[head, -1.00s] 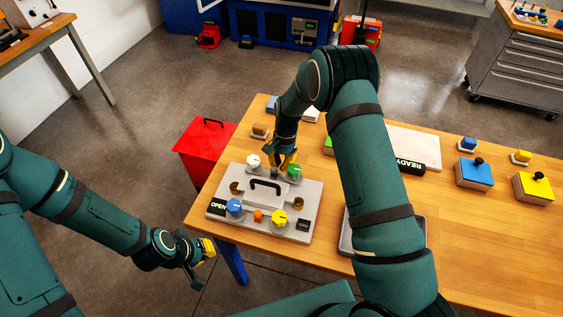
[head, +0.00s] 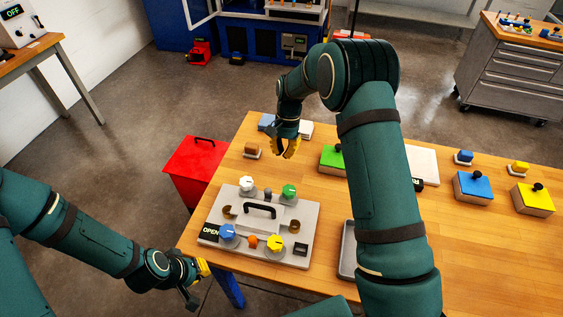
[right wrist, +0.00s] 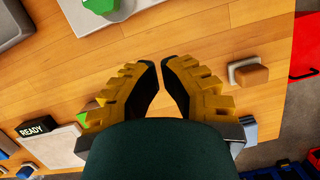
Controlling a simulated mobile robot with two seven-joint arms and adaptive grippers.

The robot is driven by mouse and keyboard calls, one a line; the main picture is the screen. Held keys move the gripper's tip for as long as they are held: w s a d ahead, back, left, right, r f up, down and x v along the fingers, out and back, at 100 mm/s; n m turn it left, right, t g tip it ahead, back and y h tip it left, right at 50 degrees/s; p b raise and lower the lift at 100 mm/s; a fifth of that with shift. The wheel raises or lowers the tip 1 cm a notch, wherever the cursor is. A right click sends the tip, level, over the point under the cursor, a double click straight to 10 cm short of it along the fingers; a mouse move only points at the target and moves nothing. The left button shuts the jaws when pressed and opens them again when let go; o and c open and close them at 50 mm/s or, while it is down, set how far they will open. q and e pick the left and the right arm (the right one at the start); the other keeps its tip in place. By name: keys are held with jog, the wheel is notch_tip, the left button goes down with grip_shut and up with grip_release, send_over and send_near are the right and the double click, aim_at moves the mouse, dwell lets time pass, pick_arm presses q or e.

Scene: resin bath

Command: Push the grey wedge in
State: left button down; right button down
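A grey panel (head: 292,254) with a dark handle (head: 260,210) lies at the table's near left corner. It bears white (head: 246,184), green (head: 289,191), blue (head: 227,232) and yellow (head: 275,243) knobs. A small dark grey piece (head: 267,193) shows between the white and green knobs, perhaps the grey wedge; how deep it sits is unclear. An orange piece (head: 252,242) sits between the blue and yellow knobs. My right gripper (head: 284,155) is above the table beyond the panel. In the right wrist view its fingertips (right wrist: 161,62) are slightly apart and empty. My left gripper (head: 203,270) is beside the table, its fingers unclear.
A brown block (head: 251,150) stands left of my right gripper. Green (head: 330,160), blue (head: 473,188) and yellow (head: 532,199) knobbed blocks stand to the right. A grey tray (head: 346,251) is partly behind my right arm. A red bin (head: 192,165) stands left of the table.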

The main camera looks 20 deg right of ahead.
aim_at(268, 193)
jog(key=a+f, duration=0.1)
jog(key=f, duration=0.2)
jog(key=a+f+n+g+b, duration=0.1)
jog(key=f, duration=0.2)
jog(key=s+a+f+n+b, duration=0.1)
jog(key=f, duration=0.2)
jog(key=shift+f+g, duration=0.3)
jog(key=shift+s+a+r+p, duration=0.1)
jog(key=shift+s+a+p, duration=0.1)
jog(key=shift+s+a, duration=0.35)
jog(key=shift+s+a+r+p, duration=0.1)
jog(key=shift+s+a+p, duration=0.1)
jog(key=shift+s, duration=0.5)
jog(key=shift+s+a, duration=0.2)
jog(key=shift+s, duration=0.15)
